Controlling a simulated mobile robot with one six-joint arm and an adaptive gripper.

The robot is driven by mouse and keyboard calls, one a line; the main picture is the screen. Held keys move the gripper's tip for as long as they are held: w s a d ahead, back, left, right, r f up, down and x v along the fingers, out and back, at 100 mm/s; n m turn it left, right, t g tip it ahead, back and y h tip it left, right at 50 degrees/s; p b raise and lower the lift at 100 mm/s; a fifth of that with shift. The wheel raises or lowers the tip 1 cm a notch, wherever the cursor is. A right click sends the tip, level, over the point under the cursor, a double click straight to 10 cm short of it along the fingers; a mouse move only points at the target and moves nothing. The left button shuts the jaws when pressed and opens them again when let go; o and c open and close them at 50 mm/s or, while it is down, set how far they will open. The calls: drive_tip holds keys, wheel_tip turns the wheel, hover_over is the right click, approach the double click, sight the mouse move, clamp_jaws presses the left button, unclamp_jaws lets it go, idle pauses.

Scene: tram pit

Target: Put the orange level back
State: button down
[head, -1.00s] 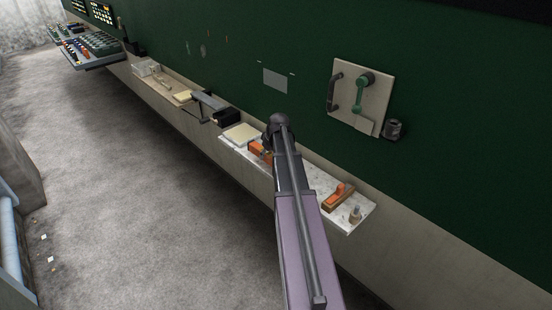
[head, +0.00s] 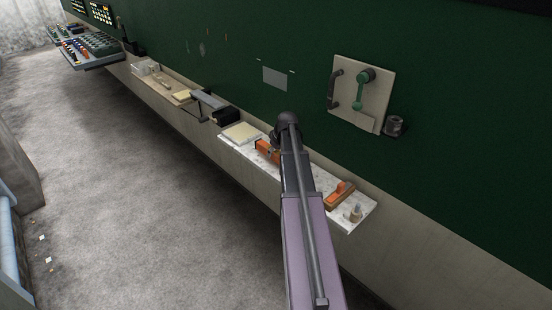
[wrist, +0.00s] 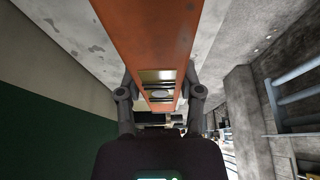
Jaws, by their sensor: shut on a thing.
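The orange level (head: 266,150) shows in the head view at the middle of the white speckled shelf, partly hidden by my arm. In the wrist view the level (wrist: 150,35) runs from the top edge down between my fingers, with its vial window facing the camera. My gripper (wrist: 160,100) is shut on it, one finger at each side. In the head view my fingers are hidden behind my arm. I cannot tell whether the level touches the shelf or is held just above it.
The white shelf (head: 312,179) also bears a pale pad (head: 241,132), an orange-and-brown tool (head: 340,195) and a small pale bottle (head: 356,213). A beige panel with a green handle (head: 361,90) is on the green wall. The grey floor (head: 150,220) at left is largely clear.

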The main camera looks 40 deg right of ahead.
drive_tip(key=shift+f+b, duration=0.75)
drive_tip(key=shift+f, duration=0.35)
drive_tip(key=shift+f, duration=0.15)
drive_tip(key=shift+c, duration=1.3)
unclamp_jaws()
drive_tip(key=p+v, duration=0.4)
drive_tip(key=shift+r, duration=0.4)
drive_tip(key=p+v, duration=0.7)
drive_tip(key=shift+s+r, duration=0.15)
drive_tip(key=shift+r, duration=0.1)
drive_tip(key=shift+a, duration=0.15)
